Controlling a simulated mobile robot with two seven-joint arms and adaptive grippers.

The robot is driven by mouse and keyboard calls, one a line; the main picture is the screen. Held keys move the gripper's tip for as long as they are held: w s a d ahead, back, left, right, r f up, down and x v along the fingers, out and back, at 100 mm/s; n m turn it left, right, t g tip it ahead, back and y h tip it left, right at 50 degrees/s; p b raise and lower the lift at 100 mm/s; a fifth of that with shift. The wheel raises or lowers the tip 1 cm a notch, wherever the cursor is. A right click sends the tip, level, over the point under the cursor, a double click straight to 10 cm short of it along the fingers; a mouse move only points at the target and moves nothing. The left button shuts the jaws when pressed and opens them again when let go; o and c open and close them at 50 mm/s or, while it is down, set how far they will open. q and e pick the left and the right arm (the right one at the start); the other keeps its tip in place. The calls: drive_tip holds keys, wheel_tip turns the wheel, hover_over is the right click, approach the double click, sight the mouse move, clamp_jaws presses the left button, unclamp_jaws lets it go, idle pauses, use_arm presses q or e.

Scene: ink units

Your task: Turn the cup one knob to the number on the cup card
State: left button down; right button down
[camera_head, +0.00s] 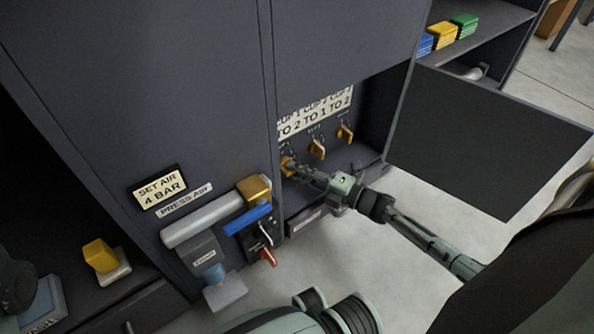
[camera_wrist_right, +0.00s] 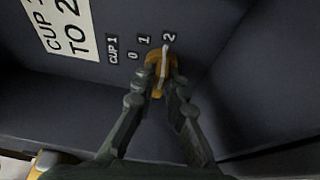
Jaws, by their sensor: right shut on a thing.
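The cup one knob (camera_head: 287,165) is the leftmost of three orange knobs inside the open compartment. In the right wrist view the knob (camera_wrist_right: 156,75) sits below the label CUP 1 and the numbers 0, 1 and 2. Its pale pointer is up and to the right, close to the 2. The cup card (camera_head: 316,112) is above the knobs; in the wrist view the card (camera_wrist_right: 62,27) partly reads "CUP 1 TO 2". My right gripper (camera_head: 293,168) is shut on the knob; its fingers also show in the wrist view (camera_wrist_right: 160,82). My left gripper is not seen.
Two more orange knobs (camera_head: 317,149) stand to the right of the held one. An open dark door (camera_head: 486,140) is at the right of the compartment. A grey cylinder (camera_head: 203,219) and a blue bar (camera_head: 247,219) stick out at the lower left.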

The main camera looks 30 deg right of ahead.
idle(0.5)
drive_tip(key=c, duration=1.6)
unclamp_jaws()
drive_tip(key=shift+o, duration=0.2)
drive_tip(key=v, duration=1.2)
drive_tip(key=shift+s+f, duration=0.1)
